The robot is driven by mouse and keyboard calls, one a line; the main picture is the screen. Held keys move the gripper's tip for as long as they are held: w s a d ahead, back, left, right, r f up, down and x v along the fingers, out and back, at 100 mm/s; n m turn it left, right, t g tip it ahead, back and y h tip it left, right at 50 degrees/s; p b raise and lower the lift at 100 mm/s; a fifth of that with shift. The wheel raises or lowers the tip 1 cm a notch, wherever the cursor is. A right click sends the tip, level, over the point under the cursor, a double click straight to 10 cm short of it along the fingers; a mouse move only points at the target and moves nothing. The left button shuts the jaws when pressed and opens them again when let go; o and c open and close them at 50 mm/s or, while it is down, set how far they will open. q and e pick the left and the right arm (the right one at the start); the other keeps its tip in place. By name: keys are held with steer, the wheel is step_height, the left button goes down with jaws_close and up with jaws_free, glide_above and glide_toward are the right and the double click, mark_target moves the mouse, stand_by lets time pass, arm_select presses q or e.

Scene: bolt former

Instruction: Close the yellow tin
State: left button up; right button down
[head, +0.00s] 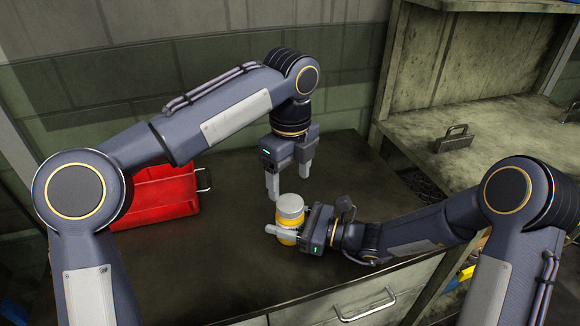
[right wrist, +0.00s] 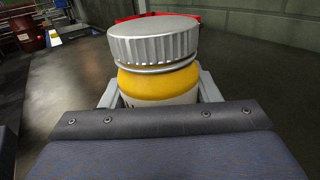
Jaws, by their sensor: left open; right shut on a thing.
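The yellow tin (head: 289,222) stands upright on the dark worktop, with a grey ridged lid (head: 290,204) on top. In the right wrist view the tin (right wrist: 160,84) shows a yellow body with a pale label, and the lid (right wrist: 154,40) sits over its neck, looking slightly tilted. My right gripper (head: 284,236) is shut on the tin's body from the right side, one finger on each side. My left gripper (head: 289,188) is open and empty, pointing down just above the lid, its fingers apart. I cannot tell whether the lid is tight.
A red toolbox (head: 164,195) lies on the worktop (head: 215,265) to the left, behind my left arm. A grey metal block with a handle (head: 453,139) sits on the shelf at the right. A drawer handle (head: 364,304) is at the front. The worktop around the tin is clear.

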mark_target(290, 203)
arm_select(q)
steer(key=n, duration=0.5)
steer(key=shift+r, duration=0.25)
steer(key=n, duration=0.5)
steer(key=shift+r, duration=0.2)
steer(key=n, duration=0.5)
steer(key=shift+r, duration=0.25)
steer(key=n, duration=0.6)
steer(key=shift+r, duration=0.3)
steer(key=shift+f, duration=4.05)
